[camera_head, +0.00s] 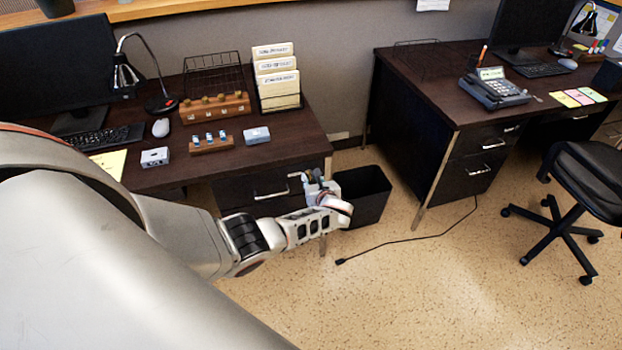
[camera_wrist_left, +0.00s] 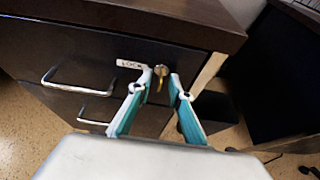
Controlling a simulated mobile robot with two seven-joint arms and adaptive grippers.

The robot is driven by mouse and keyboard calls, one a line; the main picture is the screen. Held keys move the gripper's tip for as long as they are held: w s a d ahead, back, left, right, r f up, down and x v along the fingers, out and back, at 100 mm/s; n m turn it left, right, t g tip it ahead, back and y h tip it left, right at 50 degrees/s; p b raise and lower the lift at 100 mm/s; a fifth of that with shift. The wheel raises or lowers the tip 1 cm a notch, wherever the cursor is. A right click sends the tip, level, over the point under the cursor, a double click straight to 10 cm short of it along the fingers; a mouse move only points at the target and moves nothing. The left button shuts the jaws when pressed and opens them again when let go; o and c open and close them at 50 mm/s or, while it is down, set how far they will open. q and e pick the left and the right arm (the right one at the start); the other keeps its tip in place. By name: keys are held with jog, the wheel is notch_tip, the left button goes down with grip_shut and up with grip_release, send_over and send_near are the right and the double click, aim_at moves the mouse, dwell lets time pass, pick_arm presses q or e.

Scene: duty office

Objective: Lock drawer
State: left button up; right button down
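The desk drawer (camera_wrist_left: 85,60) has a dark front with a metal handle (camera_wrist_left: 63,85); in the head view the drawer front (camera_head: 235,192) is partly behind my arm. It looks closed. In the left wrist view a white "LOCK" label (camera_wrist_left: 130,65) sits at its upper right, beside a brass key (camera_wrist_left: 159,74) in the lock. My left gripper (camera_wrist_left: 161,82) is open, its two fingers on either side of the key with gaps visible; contact cannot be told. In the head view my left gripper (camera_head: 318,182) is at the desk's front right corner and hides the lock. My right gripper is not seen.
A black waste bin (camera_head: 366,196) stands right of the desk, close to my left gripper. A second desk (camera_head: 470,125) and an office chair (camera_head: 590,185) are farther right. A cable (camera_head: 410,239) lies on the otherwise open floor (camera_head: 430,295).

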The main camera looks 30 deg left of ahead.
pick_arm(q)
jog(key=v, duration=1.2)
dwell(0.3)
dwell(0.3)
jog(key=s+d+f+n+h, duration=0.4)
jog(key=s+f, duration=0.2)
jog(key=s, duration=0.1)
jog(key=s+d+f+n+h, duration=0.3)
jog(key=s+d+f+n, duration=0.15)
jog(key=s+f, duration=0.2)
jog(key=s+d+r+n+t+h, duration=0.1)
jog(key=s+d+r+n+h, duration=0.1)
jog(key=s+n, duration=0.4)
jog(key=s+d+r+n+t+h, duration=0.1)
jog(key=s+d+r+n+h, duration=0.2)
jog(key=s+n, duration=0.4)
notch_tip(320, 180, up, 3)
jog(key=shift+s+d+f+h, duration=0.15)
jog(key=shift+d+h, duration=0.15)
jog(key=shift+h, duration=0.3)
